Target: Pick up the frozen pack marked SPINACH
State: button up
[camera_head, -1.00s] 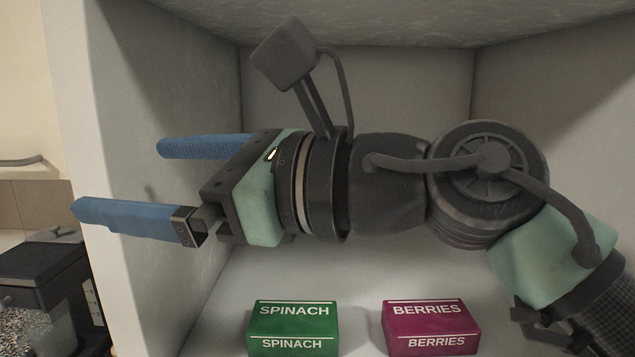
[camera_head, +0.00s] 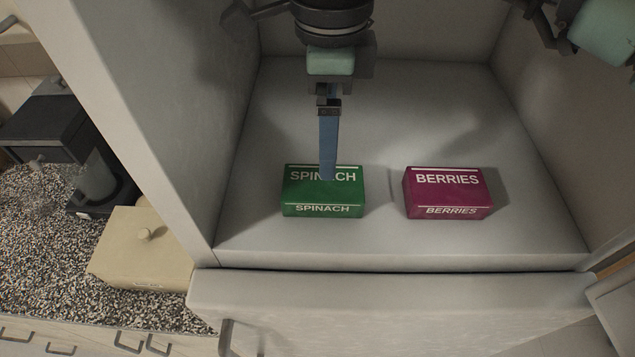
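The green pack marked SPINACH (camera_head: 322,197) lies on the floor of the white compartment, left of centre and near its front edge. Its lettering shows on the top and the front. My gripper (camera_head: 327,165) points down over the pack, with a blue finger covering part of the word on top. Only one finger is clearly seen; the other is hidden, so the opening between them does not show. I cannot tell whether the finger touches the pack.
A magenta pack marked BERRIES (camera_head: 447,194) lies to the right, with a gap between the packs. Compartment walls (camera_head: 225,120) stand on both sides. A beige lidded box (camera_head: 145,252) and a dark appliance (camera_head: 62,135) stand on the speckled counter (camera_head: 45,240) outside at left.

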aim_at(328, 183)
jog(key=f+b, duration=0.3)
jog(key=f, duration=0.2)
jog(key=shift+w+f, duration=0.2)
jog(key=shift+s+f+b, duration=0.15)
jog(key=shift+f+b, duration=0.2)
jog(key=shift+f, duration=0.1)
notch_tip(328, 183, down, 4)
jog(key=b, duration=0.3)
jog(key=shift+d+f, duration=0.1)
jog(key=shift+s, duration=0.1)
jog(key=shift+c, duration=0.3)
jog(key=c, duration=1.2)
jog(key=shift+c, duration=0.9)
jog(key=shift+r, duration=0.25)
